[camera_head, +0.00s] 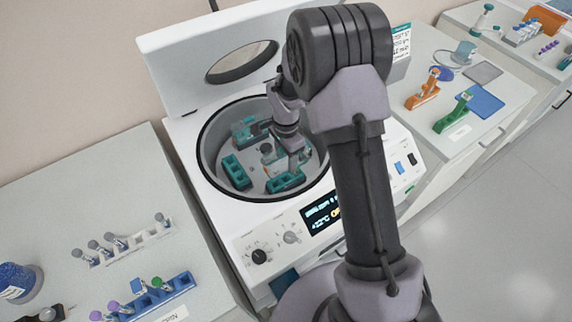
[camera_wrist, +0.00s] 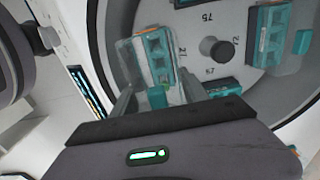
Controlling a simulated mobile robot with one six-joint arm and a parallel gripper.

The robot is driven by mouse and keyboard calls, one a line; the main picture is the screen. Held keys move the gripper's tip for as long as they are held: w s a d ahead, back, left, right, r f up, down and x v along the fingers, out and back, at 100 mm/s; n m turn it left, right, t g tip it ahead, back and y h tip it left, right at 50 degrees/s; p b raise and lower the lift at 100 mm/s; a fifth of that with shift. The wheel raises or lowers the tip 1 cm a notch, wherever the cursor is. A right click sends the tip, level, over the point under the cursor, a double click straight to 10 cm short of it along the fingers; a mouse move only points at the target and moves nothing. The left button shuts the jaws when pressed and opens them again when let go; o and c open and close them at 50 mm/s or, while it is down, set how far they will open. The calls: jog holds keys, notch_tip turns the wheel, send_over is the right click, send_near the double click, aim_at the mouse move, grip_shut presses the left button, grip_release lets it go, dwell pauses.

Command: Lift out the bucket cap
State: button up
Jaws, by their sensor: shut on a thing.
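The bucket cap (camera_wrist: 126,52) is a clear cover with a teal tab (camera_wrist: 157,97). In the wrist view it lies over a teal bucket (camera_wrist: 154,62) with a row of holes. My gripper (camera_wrist: 158,90) is shut on the tab, one finger on each side. In the head view my gripper (camera_head: 299,158) reaches down into the open centrifuge bowl, above the front bucket (camera_head: 286,183). I cannot tell whether the cap still touches the bucket. My arm hides part of the bowl's right side.
Another teal bucket (camera_head: 236,172) is at the bowl's left, and one (camera_head: 243,128) is at the back. The rotor has a dark centre knob (camera_wrist: 216,48). The bowl rim (camera_head: 203,150) surrounds my gripper; the raised lid (camera_head: 190,62) stands behind. Tube racks (camera_head: 160,296) are on the left counter.

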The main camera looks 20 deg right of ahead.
jog(key=shift+r, duration=0.15)
jog(key=shift+r+p, duration=1.5)
jog(key=shift+r, duration=0.95)
jog(key=shift+f, duration=0.15)
